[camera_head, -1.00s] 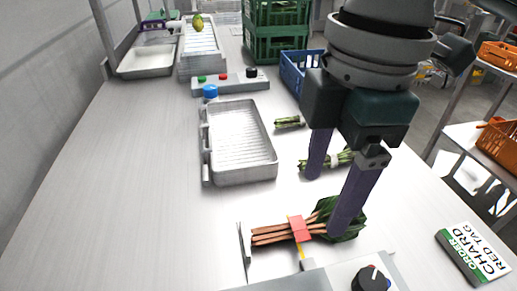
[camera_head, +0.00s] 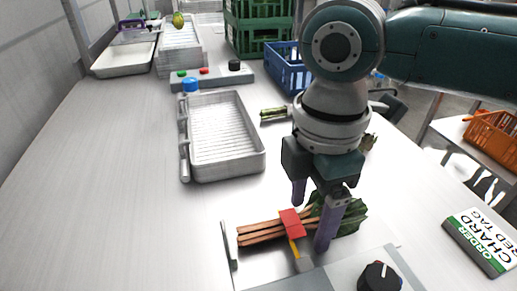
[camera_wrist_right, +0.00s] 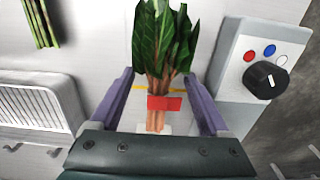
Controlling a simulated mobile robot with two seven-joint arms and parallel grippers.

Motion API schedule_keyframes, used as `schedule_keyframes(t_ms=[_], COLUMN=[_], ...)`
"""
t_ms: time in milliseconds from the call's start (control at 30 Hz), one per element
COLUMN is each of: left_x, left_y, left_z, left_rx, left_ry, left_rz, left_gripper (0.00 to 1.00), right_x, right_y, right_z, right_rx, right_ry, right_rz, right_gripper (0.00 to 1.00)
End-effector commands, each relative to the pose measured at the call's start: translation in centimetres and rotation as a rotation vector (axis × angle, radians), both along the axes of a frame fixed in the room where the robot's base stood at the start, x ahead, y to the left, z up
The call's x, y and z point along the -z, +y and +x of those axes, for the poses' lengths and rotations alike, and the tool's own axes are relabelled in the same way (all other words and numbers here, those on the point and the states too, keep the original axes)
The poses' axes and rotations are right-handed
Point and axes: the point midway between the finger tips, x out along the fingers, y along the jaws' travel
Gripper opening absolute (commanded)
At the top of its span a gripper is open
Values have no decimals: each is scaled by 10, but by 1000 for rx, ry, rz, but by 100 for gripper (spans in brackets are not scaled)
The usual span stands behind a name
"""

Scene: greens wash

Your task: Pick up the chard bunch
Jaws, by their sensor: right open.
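The chard bunch (camera_head: 268,230) lies near the front of the table, with reddish stalks to the left, dark green leaves to the right and a red tag (camera_head: 291,223) around it. In the right wrist view the chard (camera_wrist_right: 163,45) lies between the fingers, leaves pointing away from the palm. My right gripper (camera_head: 311,222) is open, with its purple fingers on either side of the bunch, one partly hidden behind it. It also shows open in the right wrist view (camera_wrist_right: 165,92). Whether the fingers touch the bunch I cannot tell. My left gripper is out of view.
A grey device with a black knob (camera_head: 379,277) sits just in front of the chard. A metal tray (camera_head: 224,137) lies behind it. Another green bunch (camera_head: 273,114) and a blue crate (camera_head: 287,68) are farther back. The left tabletop is clear.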

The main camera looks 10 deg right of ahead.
Motion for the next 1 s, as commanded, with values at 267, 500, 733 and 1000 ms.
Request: schedule_keyframes(t_ms=[267, 500, 733, 1000], left_x=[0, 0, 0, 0], left_y=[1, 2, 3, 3], left_z=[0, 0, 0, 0], left_rx=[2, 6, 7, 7], left_ry=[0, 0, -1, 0], left_rz=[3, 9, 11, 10], left_gripper=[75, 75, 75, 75], right_x=[1, 1, 1, 1], right_y=[0, 0, 0, 0], right_z=[0, 0, 0, 0], right_rx=[0, 0, 1, 1], right_ry=[-1, -1, -1, -1], right_rz=[1, 1, 1, 1], right_gripper=[75, 48, 22, 0])
